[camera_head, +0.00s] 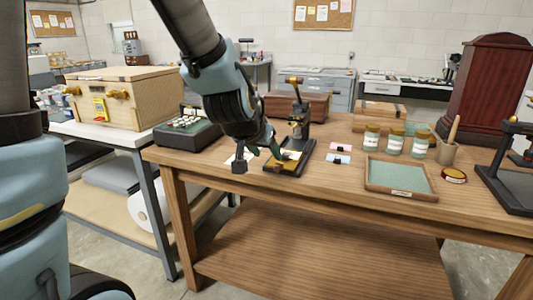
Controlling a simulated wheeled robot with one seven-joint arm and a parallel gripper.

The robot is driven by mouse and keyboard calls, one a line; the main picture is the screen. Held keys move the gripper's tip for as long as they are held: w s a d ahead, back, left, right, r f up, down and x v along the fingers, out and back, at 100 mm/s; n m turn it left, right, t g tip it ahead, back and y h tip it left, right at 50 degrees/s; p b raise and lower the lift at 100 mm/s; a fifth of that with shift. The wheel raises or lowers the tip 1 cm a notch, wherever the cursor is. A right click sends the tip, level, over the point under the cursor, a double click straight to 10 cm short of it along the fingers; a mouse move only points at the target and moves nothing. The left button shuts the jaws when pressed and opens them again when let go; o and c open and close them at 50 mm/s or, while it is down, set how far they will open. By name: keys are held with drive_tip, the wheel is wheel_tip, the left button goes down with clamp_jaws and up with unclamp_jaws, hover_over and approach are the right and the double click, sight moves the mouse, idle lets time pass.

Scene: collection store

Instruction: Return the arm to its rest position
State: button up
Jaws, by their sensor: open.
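My arm reaches down from the top of the head view, and my gripper (260,161) hangs over the front left part of the wooden table (330,208). Its two fingers are apart, with nothing seen between them. The gripper is in front of a black stand press (297,125) with a brass knob, and close to its base. I cannot tell whether the fingers touch anything. A yellowish piece lies on the press base, partly hidden by the gripper. A white sheet behind the fingers is also partly covered.
A dark keyed box (187,133) stands left of my arm. To the right are pink and blue cards, several lidded jars (394,143), a green-lined tray (398,178), a small round tin (453,174) and a black stand (510,180). A wooden crate (125,95) sits on the left table.

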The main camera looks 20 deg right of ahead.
drive_tip(key=shift+a, duration=0.1)
drive_tip(key=s+a+f+n+g+y+p, duration=0.1)
drive_tip(key=a+n+g+y, duration=0.1)
drive_tip(key=a, duration=1.3)
drive_tip(key=s+a+f+n+g+y+p, duration=0.2)
drive_tip(key=a+n+g+y, duration=0.1)
drive_tip(key=a, duration=1.1)
drive_tip(key=shift+s+a+f+n+y, duration=0.2)
drive_tip(key=shift+a+n+y, duration=0.25)
drive_tip(key=shift+n, duration=0.75)
